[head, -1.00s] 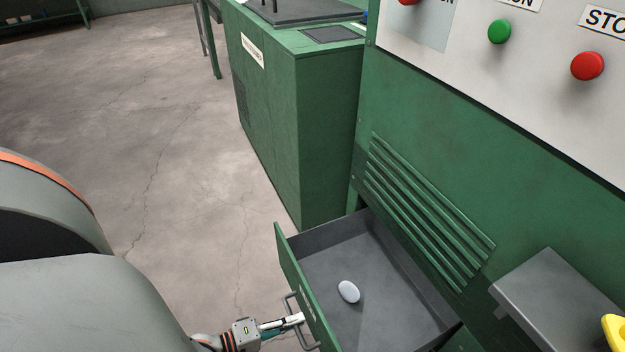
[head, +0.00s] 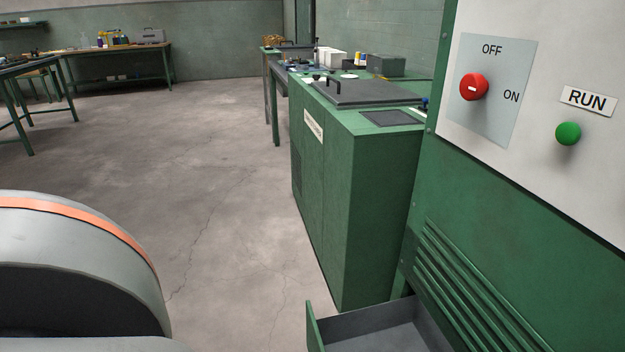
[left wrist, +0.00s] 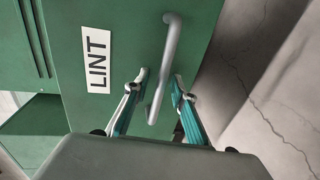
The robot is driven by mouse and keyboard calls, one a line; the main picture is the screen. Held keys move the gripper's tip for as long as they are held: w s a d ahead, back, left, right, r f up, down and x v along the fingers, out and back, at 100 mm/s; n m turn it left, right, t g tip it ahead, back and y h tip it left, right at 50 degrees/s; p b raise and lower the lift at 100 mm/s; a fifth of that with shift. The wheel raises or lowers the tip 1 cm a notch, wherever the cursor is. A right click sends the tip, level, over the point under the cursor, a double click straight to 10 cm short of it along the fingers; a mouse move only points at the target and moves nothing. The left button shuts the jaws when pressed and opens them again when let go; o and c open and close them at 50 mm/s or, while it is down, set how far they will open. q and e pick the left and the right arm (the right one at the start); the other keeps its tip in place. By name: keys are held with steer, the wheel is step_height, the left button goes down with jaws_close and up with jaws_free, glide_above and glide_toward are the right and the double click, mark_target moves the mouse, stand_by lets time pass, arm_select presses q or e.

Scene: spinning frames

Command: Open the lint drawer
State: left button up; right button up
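The lint drawer (head: 380,328) stands pulled out from the green machine at the bottom edge of the head view. Its inside is grey, and only its far part shows. In the left wrist view its green front (left wrist: 125,30) bears a white LINT label (left wrist: 97,62) and a grey bar handle (left wrist: 171,45). My left gripper (left wrist: 160,79) is open at the handle, with the bar passing between its two fingers and gaps visible beside it. The left gripper is outside the head view. My right gripper is in neither view.
The machine's panel holds a red OFF/ON knob (head: 474,87) and a green RUN button (head: 568,133). A green cabinet (head: 350,200) stands beyond the drawer. Bare concrete floor (head: 230,190) lies open to the left, with workbenches (head: 125,55) at the back.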

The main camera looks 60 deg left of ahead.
arm_select(q)
steer(key=shift+s, duration=0.15)
steer(key=v, duration=1.1)
steer(key=shift+s, duration=0.3)
steer(key=shift+a, duration=0.15)
